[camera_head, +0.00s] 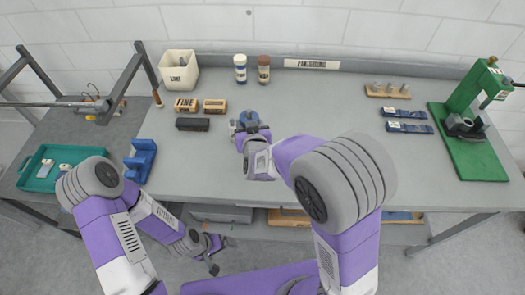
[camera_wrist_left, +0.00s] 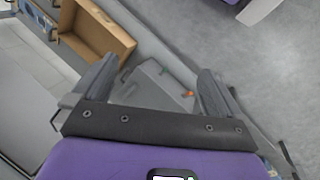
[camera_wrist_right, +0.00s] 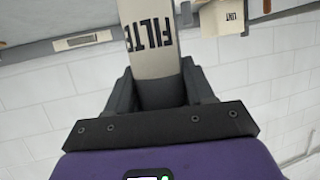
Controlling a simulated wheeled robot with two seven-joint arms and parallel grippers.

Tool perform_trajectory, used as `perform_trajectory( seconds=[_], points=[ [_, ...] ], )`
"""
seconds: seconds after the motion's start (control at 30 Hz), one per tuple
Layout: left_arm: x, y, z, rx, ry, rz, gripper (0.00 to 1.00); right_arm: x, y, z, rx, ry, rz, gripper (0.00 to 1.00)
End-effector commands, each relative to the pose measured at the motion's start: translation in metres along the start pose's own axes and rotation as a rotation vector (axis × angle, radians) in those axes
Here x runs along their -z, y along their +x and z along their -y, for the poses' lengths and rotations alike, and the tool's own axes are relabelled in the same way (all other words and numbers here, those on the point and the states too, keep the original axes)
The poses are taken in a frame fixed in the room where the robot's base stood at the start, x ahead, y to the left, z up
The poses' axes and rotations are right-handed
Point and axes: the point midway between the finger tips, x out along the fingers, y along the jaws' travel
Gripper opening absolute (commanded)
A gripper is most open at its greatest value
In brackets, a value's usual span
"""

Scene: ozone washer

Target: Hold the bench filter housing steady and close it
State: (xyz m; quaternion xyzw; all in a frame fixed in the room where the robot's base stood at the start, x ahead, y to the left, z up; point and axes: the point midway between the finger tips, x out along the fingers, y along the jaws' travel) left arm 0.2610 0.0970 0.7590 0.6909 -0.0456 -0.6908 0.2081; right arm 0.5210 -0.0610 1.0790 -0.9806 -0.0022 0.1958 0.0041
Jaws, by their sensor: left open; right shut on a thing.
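The filter housing (camera_wrist_right: 150,45) fills the top middle of the right wrist view as a pale cylinder with dark letters reading "FILTE". My right gripper (camera_wrist_right: 160,85) is shut on it. In the head view a blue part (camera_head: 249,118) shows at my right gripper (camera_head: 245,133), over the middle of the bench; the gripper hides most of the housing there. I cannot tell whether the housing is open or closed. My left gripper (camera_head: 213,256) is low in front of the bench's front edge, away from the housing. In the left wrist view its fingers (camera_wrist_left: 157,90) are apart with nothing between them.
A white bin (camera_head: 178,72), "FINE" boxes (camera_head: 186,104), a dark block (camera_head: 192,125) and two bottles (camera_head: 240,68) stand at the back left. A green press (camera_head: 480,110) stands at the right. A blue holder (camera_head: 141,160) is at the left edge.

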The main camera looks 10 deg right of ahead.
Motion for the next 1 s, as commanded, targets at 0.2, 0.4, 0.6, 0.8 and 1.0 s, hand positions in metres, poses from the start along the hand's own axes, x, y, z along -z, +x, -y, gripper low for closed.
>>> perform_trajectory(
  seconds=[0.2, 0.4, 0.6, 0.8, 1.0],
  points=[
    [0.000, 0.000, 0.000, 0.000, 0.000, 0.000, 1.00, 0.006, 0.011, -0.073, -0.008, 0.006, -0.002, 0.00],
    [0.000, 0.000, 0.000, 0.000, 0.000, 0.000, 1.00, 0.006, 0.012, -0.107, -0.007, -0.002, -0.004, 0.00],
    [0.000, 0.000, 0.000, 0.000, 0.000, 0.000, 1.00, 0.006, 0.012, -0.113, -0.005, -0.007, -0.004, 0.00],
    [0.000, 0.000, 0.000, 0.000, 0.000, 0.000, 0.92, 0.006, 0.012, -0.112, -0.006, -0.006, -0.004, 0.00],
    [0.000, 0.000, 0.000, 0.000, 0.000, 0.000, 0.62, 0.006, 0.012, -0.112, -0.006, -0.007, -0.004, 0.00]
  ],
)
